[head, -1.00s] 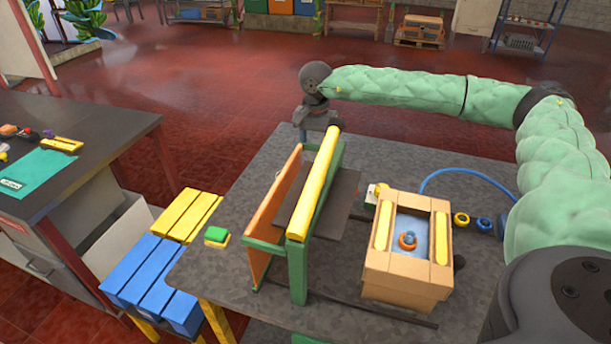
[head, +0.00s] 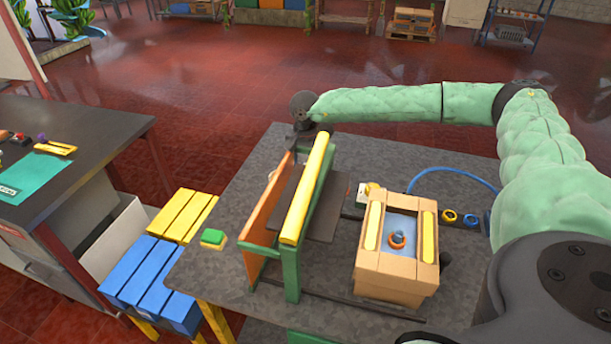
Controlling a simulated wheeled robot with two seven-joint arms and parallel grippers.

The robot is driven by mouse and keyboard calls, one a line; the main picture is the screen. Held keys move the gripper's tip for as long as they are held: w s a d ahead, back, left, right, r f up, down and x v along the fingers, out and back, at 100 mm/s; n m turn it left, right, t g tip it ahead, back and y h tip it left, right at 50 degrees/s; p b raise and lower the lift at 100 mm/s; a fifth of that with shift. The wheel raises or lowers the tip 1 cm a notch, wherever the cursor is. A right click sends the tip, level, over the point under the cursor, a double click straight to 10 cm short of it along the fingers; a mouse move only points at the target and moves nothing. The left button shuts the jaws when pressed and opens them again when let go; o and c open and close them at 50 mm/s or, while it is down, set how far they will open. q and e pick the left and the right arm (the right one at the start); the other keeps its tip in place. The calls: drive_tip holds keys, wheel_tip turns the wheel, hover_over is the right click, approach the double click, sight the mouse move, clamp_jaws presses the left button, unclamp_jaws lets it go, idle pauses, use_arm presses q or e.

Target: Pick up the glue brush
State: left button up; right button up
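I cannot make out a glue brush for certain. My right arm, in a green quilted sleeve, reaches in from the right across the back of the grey table (head: 310,322). My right gripper (head: 298,146) points down at the table's far side, behind the upright rack (head: 308,190) with a yellow top bar and an orange board (head: 268,210). The rack hides its fingertips, so I cannot see whether it is open or holds anything. A small pale curved thing (head: 274,161) shows behind the orange board, too small to identify. My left gripper is out of view.
A cardboard box (head: 398,275) with yellow-padded edges holds an orange ring-shaped thing (head: 397,240). A blue hose (head: 455,174) arcs behind it. A green and yellow block (head: 213,238) sits at the left edge. A dark bench (head: 100,125) stands left, beyond blue and yellow slats (head: 155,270).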

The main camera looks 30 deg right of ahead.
drive_tip(key=shift+f, duration=0.2)
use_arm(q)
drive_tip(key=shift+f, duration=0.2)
use_arm(e)
drive_tip(key=shift+c, duration=0.2)
drive_tip(key=c, duration=1)
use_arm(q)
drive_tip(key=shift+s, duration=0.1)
use_arm(e)
drive_tip(key=shift+c, duration=0.2)
drive_tip(key=shift+r, duration=0.15)
